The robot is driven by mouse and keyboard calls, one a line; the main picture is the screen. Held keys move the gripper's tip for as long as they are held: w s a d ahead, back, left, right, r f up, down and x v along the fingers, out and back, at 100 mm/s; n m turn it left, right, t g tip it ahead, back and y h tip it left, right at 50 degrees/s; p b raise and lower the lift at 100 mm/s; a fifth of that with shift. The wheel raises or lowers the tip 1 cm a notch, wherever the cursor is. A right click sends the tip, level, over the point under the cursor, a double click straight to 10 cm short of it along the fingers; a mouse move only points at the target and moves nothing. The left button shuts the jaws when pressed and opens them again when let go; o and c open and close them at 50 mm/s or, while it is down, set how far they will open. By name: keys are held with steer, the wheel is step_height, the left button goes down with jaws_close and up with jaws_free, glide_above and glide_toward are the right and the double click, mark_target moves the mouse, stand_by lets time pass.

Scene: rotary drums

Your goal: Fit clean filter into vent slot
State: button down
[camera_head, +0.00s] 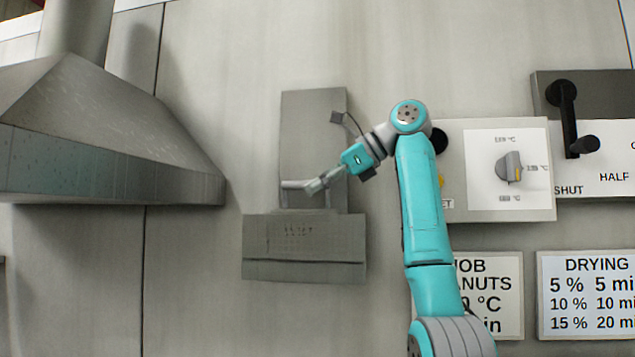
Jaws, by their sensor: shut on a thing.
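A flat grey panel, which looks like the filter (308,125), stands upright against the wall. A pale bar-like handle (293,185) shows on its lower front. My gripper (314,187) comes in from the right and is shut on this handle. The grey box below, which looks like the vent slot housing (303,248), is fixed to the wall. The panel's lower edge meets the top of the box; I cannot tell how far it reaches inside. The slot opening is hidden, and the fingertips are small in this view.
A large metal hood (100,140) juts out at the left. At the right are a control panel with a dial (508,168), a black lever (570,120) and printed signs (590,295). The wall between hood and box is bare.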

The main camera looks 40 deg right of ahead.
steer(key=shift+d+f, duration=0.15)
steer(key=shift+f, duration=0.6)
steer(key=c, duration=0.9)
jaws_free()
steer(key=shift+c, duration=0.2)
